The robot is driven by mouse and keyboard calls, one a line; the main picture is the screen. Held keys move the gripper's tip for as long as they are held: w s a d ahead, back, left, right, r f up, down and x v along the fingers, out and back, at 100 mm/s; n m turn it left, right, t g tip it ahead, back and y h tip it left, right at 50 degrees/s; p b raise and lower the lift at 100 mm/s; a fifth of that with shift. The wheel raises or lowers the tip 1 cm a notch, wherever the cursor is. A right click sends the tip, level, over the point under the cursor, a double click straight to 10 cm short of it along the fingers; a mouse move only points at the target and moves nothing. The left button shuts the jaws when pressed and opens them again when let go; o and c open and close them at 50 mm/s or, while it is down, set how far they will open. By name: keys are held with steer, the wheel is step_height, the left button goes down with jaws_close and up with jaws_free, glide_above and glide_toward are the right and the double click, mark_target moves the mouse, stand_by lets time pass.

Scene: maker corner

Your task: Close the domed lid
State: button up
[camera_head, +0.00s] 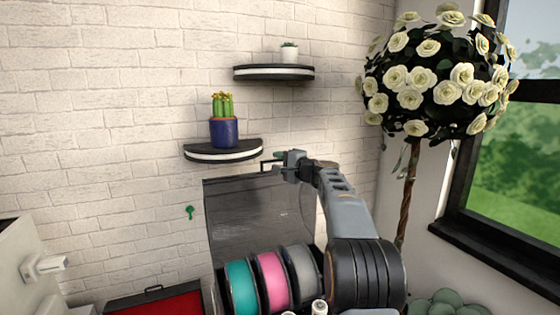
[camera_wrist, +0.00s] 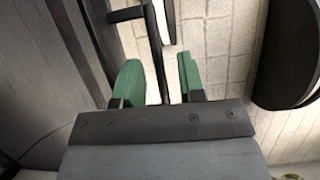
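The domed lid (camera_head: 245,215) is a smoky see-through cover, raised and standing open behind the spools in the head view. A thin dark handle bar (camera_head: 263,166) sits at its top edge. My gripper (camera_head: 278,157) is at that top edge, beside the handle. In the wrist view its two green fingertips (camera_wrist: 162,82) are apart, with a dark bar (camera_wrist: 156,50) running between them. There is a gap between the bar and the right fingertip; contact on the left cannot be told. Part of the lid's right side is hidden by my arm.
Teal (camera_head: 240,287), pink (camera_head: 271,278) and grey (camera_head: 301,270) spools stand below the lid. A shelf (camera_head: 222,152) with a potted cactus (camera_head: 223,120) is close above my gripper. A flowering tree (camera_head: 408,180) stands right. A red tray (camera_head: 160,303) lies lower left.

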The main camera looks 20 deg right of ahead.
steer(key=shift+c, duration=0.3)
jaws_close()
stand_by(0.3)
